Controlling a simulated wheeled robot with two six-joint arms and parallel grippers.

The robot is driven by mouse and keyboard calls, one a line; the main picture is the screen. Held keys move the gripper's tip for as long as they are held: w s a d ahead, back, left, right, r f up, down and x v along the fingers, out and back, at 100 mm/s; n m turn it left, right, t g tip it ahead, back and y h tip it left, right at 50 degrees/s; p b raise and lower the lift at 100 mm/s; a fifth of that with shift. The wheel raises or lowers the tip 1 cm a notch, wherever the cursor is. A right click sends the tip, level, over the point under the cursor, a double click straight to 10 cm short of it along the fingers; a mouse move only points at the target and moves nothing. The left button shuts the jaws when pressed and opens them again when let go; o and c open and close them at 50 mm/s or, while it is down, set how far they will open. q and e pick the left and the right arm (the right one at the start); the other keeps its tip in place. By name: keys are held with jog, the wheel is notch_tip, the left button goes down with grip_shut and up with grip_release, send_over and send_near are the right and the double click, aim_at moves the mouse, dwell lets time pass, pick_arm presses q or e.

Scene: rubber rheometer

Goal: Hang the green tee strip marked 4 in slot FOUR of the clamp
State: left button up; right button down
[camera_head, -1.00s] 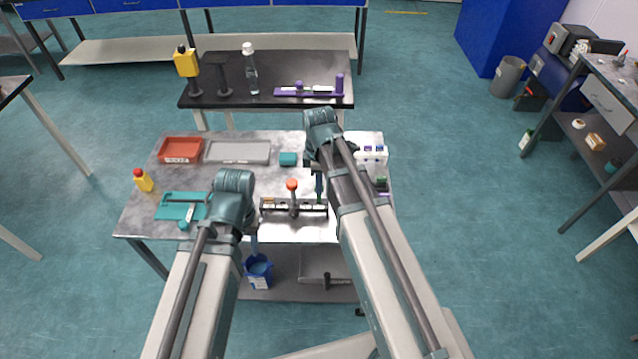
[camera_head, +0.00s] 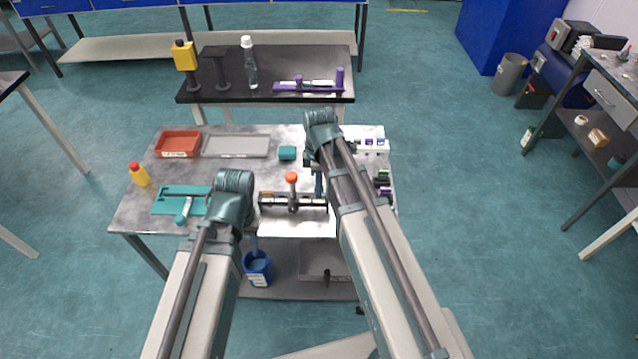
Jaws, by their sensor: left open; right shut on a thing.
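The clamp (camera_head: 275,206) is a dark bar with an orange-red knob (camera_head: 291,177) on an upright post, near the front of the grey table. My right gripper (camera_head: 318,188) points down at the clamp's right end, behind its own arm. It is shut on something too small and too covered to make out. I cannot pick out the green strip or its mark 4, and the slot labels cannot be read. My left gripper (camera_head: 251,228) is open, left of the clamp near the table's front edge, mostly hidden by its wrist.
A red tray (camera_head: 160,153), a grey tray (camera_head: 236,156) and a teal block (camera_head: 287,153) lie at the back. A teal board (camera_head: 170,207) and a yellow bottle (camera_head: 140,177) are at the left. Small green and purple items (camera_head: 384,181) stand at the right edge.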

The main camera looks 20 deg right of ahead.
jog(key=shift+f+b, duration=1.25)
jog(key=shift+f, duration=0.1)
jog(key=c, duration=0.8)
grip_release()
jog(key=shift+c, duration=0.2)
notch_tip(320, 180, up, 6)
jog(key=p, duration=0.6)
jog(key=shift+r, duration=0.1)
